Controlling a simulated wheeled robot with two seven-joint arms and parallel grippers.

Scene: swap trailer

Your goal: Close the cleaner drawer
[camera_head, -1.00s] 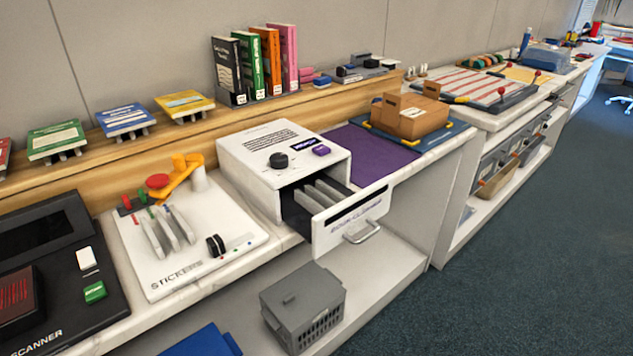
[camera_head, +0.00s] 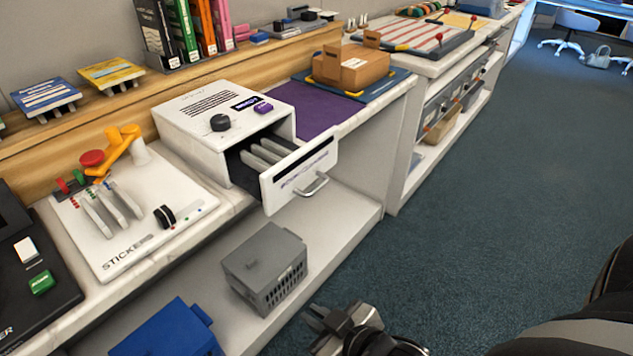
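The book cleaner is a white box (camera_head: 185,118) with a black knob (camera_head: 220,122) and a purple button (camera_head: 263,107) on top. It stands on the counter in the head view. Its drawer (camera_head: 300,172) is pulled out to the front right, with several grey dividers (camera_head: 262,153) inside and a metal handle (camera_head: 313,186) on its white front. My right gripper (camera_head: 322,322) is at the bottom edge, below and apart from the drawer, in front of the lower shelf. Its fingers are partly cut off, so its opening is unclear. My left gripper is out of view.
A sticker station (camera_head: 185,190) stands left of the cleaner. A purple mat (camera_head: 310,110) and a cardboard box (camera_head: 350,68) are to its right. A grey basket (camera_head: 264,268) and a blue bin (camera_head: 170,332) sit below. The floor (camera_head: 480,200) on the right is clear.

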